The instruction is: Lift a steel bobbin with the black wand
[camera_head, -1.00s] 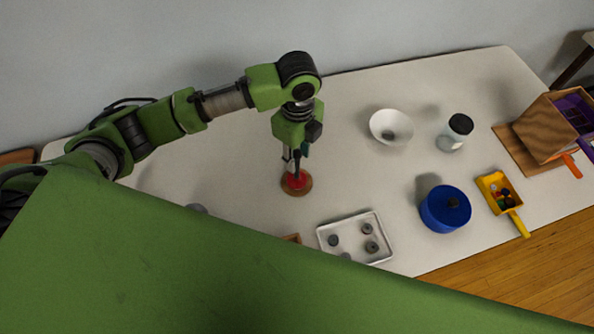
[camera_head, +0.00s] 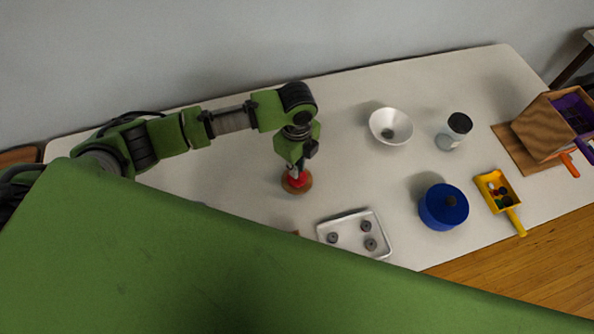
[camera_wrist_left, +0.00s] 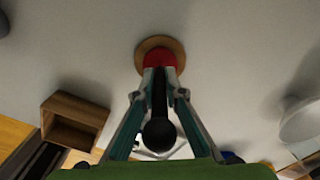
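The black wand (camera_wrist_left: 159,131) has a round knob and stands in a red holder on a round wooden base (camera_head: 303,187). The red part (camera_wrist_left: 160,58) also shows in the left wrist view. My left gripper (camera_head: 296,172) is over the holder, pointing down, its fingertips closed in on both sides of the wand shaft. A white tray (camera_head: 388,250) holds grey steel bobbins (camera_head: 366,227), partly hidden by my green body at the front. My right gripper is not in view.
A white bowl (camera_head: 391,126), a dark-lidded jar (camera_head: 454,131), a blue round tin (camera_head: 444,208) and a yellow scoop (camera_head: 499,191) with small pieces stand to the right. A wooden box (camera_head: 545,127) is at far right. The table between holder and bowl is clear.

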